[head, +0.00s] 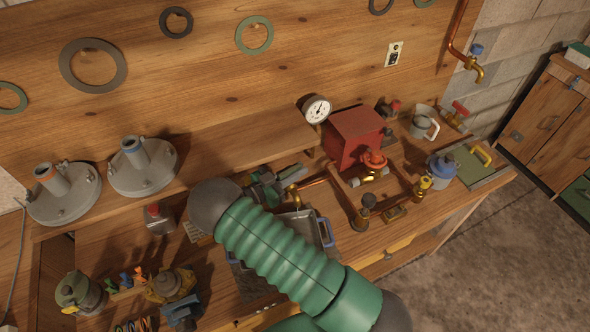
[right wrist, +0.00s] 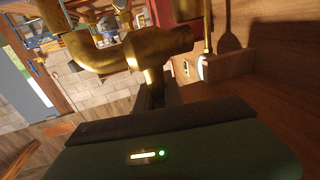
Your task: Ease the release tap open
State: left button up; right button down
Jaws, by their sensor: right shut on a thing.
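A brass tap (head: 295,193) sits left of the red box (head: 355,137), by a copper pipe. My right gripper (head: 276,184) is at this tap, on its left, partly hidden behind my green right arm. In the right wrist view, a thick brass tap body with a bent pipe (right wrist: 160,42) fills the top middle. My right gripper (right wrist: 152,90) is shut on the tap, its dark finger reaching up against the brass. The exact grip and the tap's handle are hidden. My left gripper is not in view.
A round gauge (head: 317,109) stands beside the red box. A red handwheel (head: 374,159) is in front of the box. A grey tray (head: 252,282) with blue handles lies under my arm. A mug (head: 422,126) and a blue-lidded pot (head: 441,166) stand to the right.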

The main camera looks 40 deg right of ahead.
jog(key=n+t, duration=0.1)
jog(key=t, duration=0.1)
jog(key=n+t+p, duration=0.1)
jog(key=t, duration=0.1)
jog(key=shift+w+d+r+n, duration=0.2)
jog(key=shift+n, duration=0.2)
jog(key=n+t, duration=0.2)
jog(key=t, duration=0.2)
jog(key=shift+w+n+y+p, duration=0.3)
jog(key=shift+n+y+p, duration=0.05)
jog(key=shift+n+y, duration=0.05)
jog(key=n+t+y, duration=0.1)
jog(key=n+t, duration=0.1)
jog(key=t, duration=0.1)
jog(key=n+t+y, duration=0.1)
jog(key=t, duration=0.1)
jog(key=shift+w+a+f+y, duration=0.1)
jog(key=shift+w+a+y, duration=0.1)
jog(key=shift+w+y, duration=0.15)
jog(key=shift+w+a+n+t+y, duration=0.15)
jog(key=shift+w+n+t+y, duration=0.05)
jog(key=shift+n+t+y, duration=0.6)
jog(key=shift+w+a+n+t+y, duration=0.15)
jog(key=shift+w+n+t+y, duration=0.05)
jog(key=shift+n+t+y, duration=0.6)
